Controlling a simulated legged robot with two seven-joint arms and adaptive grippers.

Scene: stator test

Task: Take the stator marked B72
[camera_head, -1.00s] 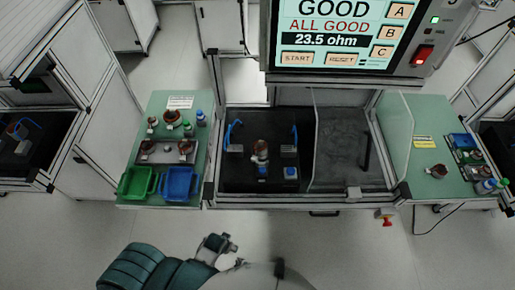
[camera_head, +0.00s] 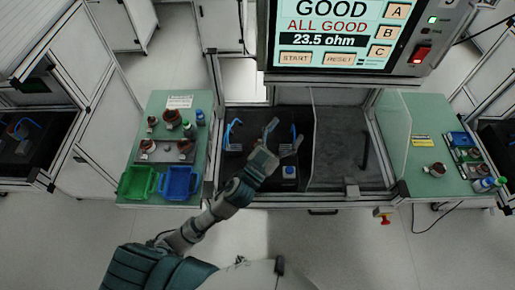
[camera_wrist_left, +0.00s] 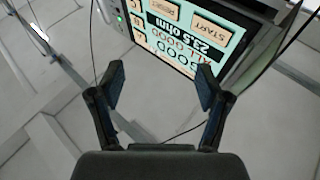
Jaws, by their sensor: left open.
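My left gripper (camera_head: 285,132) is open and empty over the dark test bay (camera_head: 240,176); in the left wrist view (camera_wrist_left: 161,85) its fingers are spread with nothing between them. The stator standing in the bay a second ago is now hidden behind my gripper and wrist. Several copper-coloured stators are on the left green table, among them one at the back (camera_head: 172,118) and one on the grey tray (camera_head: 147,146). Another stator (camera_head: 437,170) lies on the right green table. I cannot read B72 on any of them. My right gripper is not in view.
A green bin (camera_head: 137,183) and a blue bin (camera_head: 179,183) stand at the left table's front. The tester screen (camera_head: 336,32) reads ALL GOOD, 23.5 ohm, and hangs above the bay. A clear panel (camera_head: 393,140) stands at the right. Blue-cabled fixtures (camera_head: 233,138) flank the bay.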

